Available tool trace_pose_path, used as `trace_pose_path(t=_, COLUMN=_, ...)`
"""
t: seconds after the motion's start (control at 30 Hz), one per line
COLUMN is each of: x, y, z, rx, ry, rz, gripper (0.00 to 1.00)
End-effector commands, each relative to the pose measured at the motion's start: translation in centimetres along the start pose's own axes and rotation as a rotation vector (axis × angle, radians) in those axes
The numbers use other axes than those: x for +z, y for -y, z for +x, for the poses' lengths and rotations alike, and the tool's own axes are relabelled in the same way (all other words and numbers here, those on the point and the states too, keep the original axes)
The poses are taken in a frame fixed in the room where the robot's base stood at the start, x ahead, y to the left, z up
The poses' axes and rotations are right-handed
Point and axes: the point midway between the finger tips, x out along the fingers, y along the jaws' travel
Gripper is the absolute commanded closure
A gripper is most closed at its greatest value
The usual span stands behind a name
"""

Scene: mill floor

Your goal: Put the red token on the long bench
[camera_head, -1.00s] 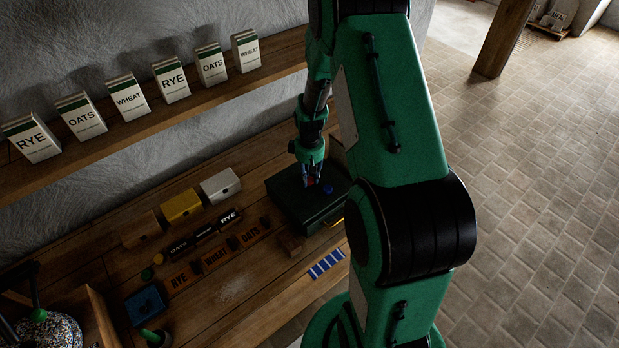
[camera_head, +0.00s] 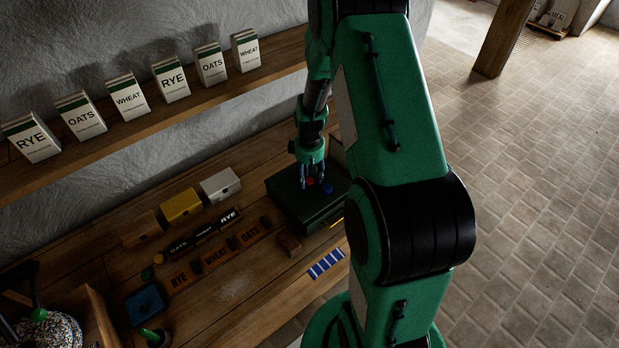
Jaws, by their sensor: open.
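The red token (camera_head: 310,181) lies on top of a dark green box (camera_head: 290,205), partly hidden by my fingers. The box stands at the right end of the long wooden bench (camera_head: 235,292). My gripper (camera_head: 312,180) points down over the box, open, with its fingertips around or just above the red token. I cannot tell whether the fingers touch it. A blue token (camera_head: 328,190) lies on the box just right of the red one.
A shelf of grain packets (camera_head: 129,97) runs above. The bench front near the striped card has bare wood.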

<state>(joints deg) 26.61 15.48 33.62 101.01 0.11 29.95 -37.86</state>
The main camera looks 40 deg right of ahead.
Motion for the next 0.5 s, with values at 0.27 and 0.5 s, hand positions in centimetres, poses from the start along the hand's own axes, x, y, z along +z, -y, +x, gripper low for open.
trace_pose_path(t=0.27, x=-0.1, y=-0.1, z=-2.6, rx=0.002, ry=-0.002, rz=0.0, gripper=0.54)
trace_pose_path(t=0.5, x=-0.1, y=-0.1, z=-6.5, rx=0.002, ry=-0.003, rz=0.0, gripper=0.54)
